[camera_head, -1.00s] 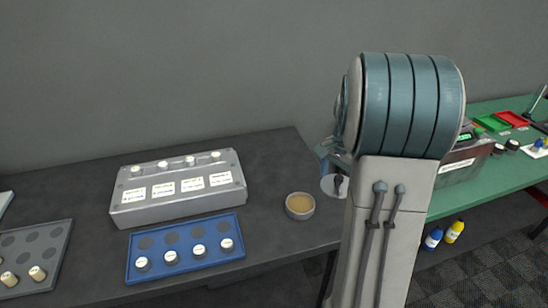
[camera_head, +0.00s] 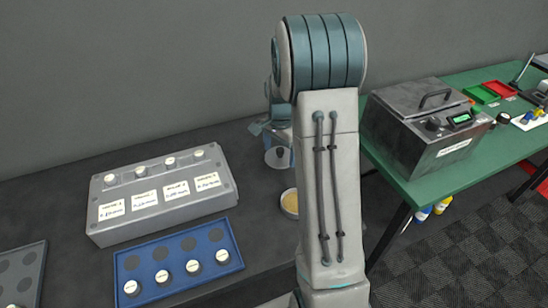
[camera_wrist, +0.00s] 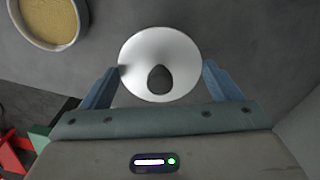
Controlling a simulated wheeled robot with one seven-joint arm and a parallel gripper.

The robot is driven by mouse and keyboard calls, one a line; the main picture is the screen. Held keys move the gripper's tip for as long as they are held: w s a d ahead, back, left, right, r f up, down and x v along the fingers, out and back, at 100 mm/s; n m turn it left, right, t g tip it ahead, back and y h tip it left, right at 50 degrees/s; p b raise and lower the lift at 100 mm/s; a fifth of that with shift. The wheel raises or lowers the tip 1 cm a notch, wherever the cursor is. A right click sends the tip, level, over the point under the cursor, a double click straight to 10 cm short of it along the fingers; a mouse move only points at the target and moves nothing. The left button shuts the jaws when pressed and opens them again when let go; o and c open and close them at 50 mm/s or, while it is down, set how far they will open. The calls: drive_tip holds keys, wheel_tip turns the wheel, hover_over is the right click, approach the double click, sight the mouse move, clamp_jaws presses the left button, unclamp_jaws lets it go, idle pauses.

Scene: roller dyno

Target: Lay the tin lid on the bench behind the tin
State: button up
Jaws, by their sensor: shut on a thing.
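The tin lid, a pale disc with a dark knob, shows in the wrist view (camera_wrist: 180,50) between my fingers. In the head view the lid (camera_head: 278,157) is beyond the tin, on the side toward the wall. My gripper (camera_wrist: 160,80) is shut on the lid, one finger at each side of its rim. The tin (camera_head: 289,203) is open with tan contents and stands on the dark bench (camera_head: 262,222), partly hidden by my arm. It also shows at the wrist view's top left (camera_wrist: 50,20), apart from the lid. Whether the lid touches the bench is unclear.
A grey block with knobs and labels (camera_head: 150,215) and a blue tray with white-capped pieces (camera_head: 180,285) stand left of the tin. A lidded metal box (camera_head: 415,120) stands on the green table (camera_head: 400,182) to the right. Bare bench surrounds the lid.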

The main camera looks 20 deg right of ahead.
sight(274, 155)
drive_tip(key=shift+w+a+f, duration=0.5)
drive_tip(key=shift+w+a, duration=0.1)
drive_tip(key=shift+w, duration=0.05)
drive_tip(key=shift+f+p, duration=0.6)
drive_tip(key=shift+f, duration=1.5)
drive_tip(key=shift+f, duration=0.2)
drive_tip(key=o, duration=0.8)
drive_tip(key=shift+o, duration=0.2)
drive_tip(key=shift+r, duration=0.1)
